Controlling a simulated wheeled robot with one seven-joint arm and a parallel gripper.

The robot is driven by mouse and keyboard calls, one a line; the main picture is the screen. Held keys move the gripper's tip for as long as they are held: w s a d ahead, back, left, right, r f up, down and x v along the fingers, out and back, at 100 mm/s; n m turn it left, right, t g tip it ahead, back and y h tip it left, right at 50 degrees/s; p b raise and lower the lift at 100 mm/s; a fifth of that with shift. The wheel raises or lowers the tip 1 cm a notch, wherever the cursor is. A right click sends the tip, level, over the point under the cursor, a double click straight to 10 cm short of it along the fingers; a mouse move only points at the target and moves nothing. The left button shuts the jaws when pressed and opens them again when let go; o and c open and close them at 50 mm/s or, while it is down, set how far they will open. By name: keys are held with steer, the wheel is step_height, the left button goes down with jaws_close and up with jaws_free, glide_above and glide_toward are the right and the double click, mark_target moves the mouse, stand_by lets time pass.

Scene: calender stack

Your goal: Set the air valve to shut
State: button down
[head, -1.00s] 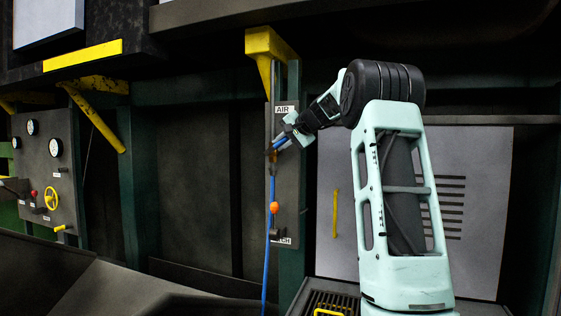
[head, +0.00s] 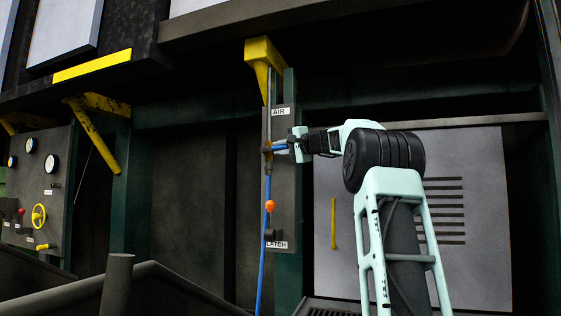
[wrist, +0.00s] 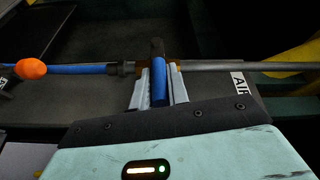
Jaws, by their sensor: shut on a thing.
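The air valve sits on a vertical pipe on the narrow panel, below the AIR label (head: 281,112). Its blue lever (wrist: 159,88) lies between my two fingers in the wrist view. The lever stands roughly crosswise to the pipe (wrist: 215,67), and in the head view it points right, nearly level. My gripper (head: 287,147) is shut on this lever, coming in from the right. The brass-coloured valve body (head: 267,151) is partly hidden by the fingers.
A blue hose (head: 264,245) runs down from the valve, past an orange ball (head: 270,206). A LATCH label (head: 277,245) is lower on the panel. A yellow bracket (head: 263,60) juts out above. A gauge panel (head: 40,190) stands at far left, a grey louvred door (head: 475,215) at right.

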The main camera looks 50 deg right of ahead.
steer(key=shift+b, duration=0.75)
steer(key=c, duration=1.4)
jaws_free()
steer(key=shift+f, duration=0.1)
steer(key=shift+s, duration=0.1)
steer(key=shift+s+f, duration=0.1)
steer(key=shift+s, duration=0.2)
steer(key=s+b, duration=0.1)
steer(key=s, duration=0.4)
steer(key=s+a+b, duration=0.1)
steer(key=s, duration=0.5)
steer(key=s+a+f+b, duration=0.1)
steer(key=s, duration=0.4)
steer(key=shift+s, duration=0.25)
